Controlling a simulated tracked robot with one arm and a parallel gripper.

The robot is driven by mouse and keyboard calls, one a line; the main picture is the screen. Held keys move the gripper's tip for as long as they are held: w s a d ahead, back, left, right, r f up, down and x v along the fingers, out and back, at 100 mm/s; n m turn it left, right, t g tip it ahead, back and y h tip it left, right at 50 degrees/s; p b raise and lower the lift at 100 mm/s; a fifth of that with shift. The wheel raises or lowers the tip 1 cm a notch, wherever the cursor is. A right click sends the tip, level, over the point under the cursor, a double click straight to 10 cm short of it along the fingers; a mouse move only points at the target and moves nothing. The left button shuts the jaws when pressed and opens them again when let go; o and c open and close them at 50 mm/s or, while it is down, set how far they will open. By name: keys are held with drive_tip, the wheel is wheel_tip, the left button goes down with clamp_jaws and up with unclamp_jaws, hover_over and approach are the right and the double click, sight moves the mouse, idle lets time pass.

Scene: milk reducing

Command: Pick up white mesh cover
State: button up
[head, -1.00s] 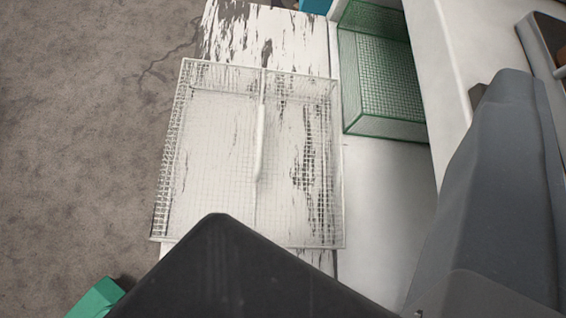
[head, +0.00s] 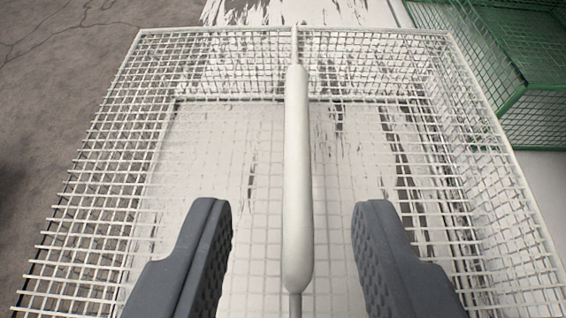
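The white mesh cover (head: 110,160) fills most of the head view. It is a wire box standing on a white board with dark worn patches (head: 350,14). A thick white handle (head: 298,180) runs along the middle of its top. My gripper (head: 292,215) is open above the cover, one dark finger on each side of the handle's near half. Both fingers are apart from the handle. The near edge of the cover is out of the picture.
A green mesh basket (head: 510,60) stands at the upper right, close to the cover's right side. Cracked grey-brown floor (head: 40,60) lies to the left. A pale surface (head: 545,185) shows at the right edge.

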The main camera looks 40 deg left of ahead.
sight(297, 159)
drive_tip(key=shift+b+x, duration=0.5)
drive_tip(key=shift+x, duration=3.15)
drive_tip(key=shift+w+d+r, duration=0.1)
drive_tip(key=shift+w+r, duration=0.05)
drive_tip(key=shift+r, duration=0.1)
clamp_jaws()
